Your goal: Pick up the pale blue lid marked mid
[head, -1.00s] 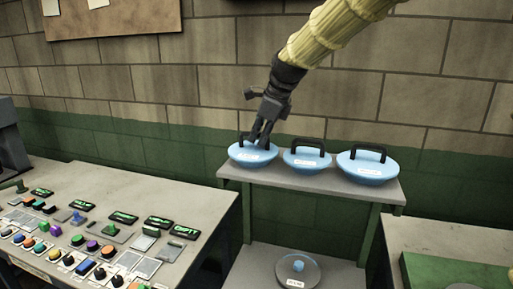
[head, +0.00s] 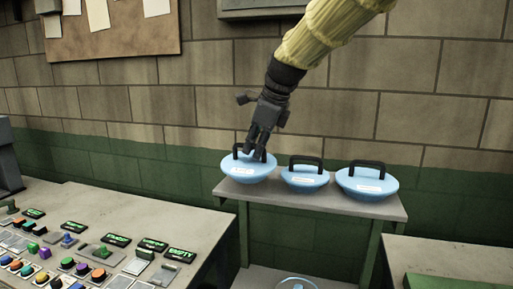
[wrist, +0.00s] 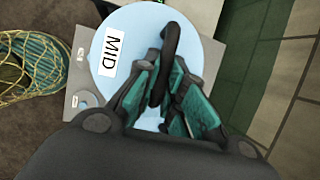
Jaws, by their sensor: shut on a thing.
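The pale blue lid marked MID (wrist: 105,38) shows in the wrist view, with its white label and dark arched handle (wrist: 171,38). My gripper (wrist: 165,72) is shut on that handle, one teal-padded finger on each side. In the head view, my gripper (head: 257,157) reaches down to the left one of three pale blue lids (head: 236,166). This lid looks slightly tilted and slightly raised from the shelf (head: 330,204); the gap beneath is hard to see. Its label is too small to read there.
A middle lid (head: 304,180) and a larger right lid (head: 367,185) stand on the same shelf, close to the held one. A control desk (head: 140,216) with buttons is at the left. A brick wall (head: 425,115) is behind. Space above the lids is clear.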

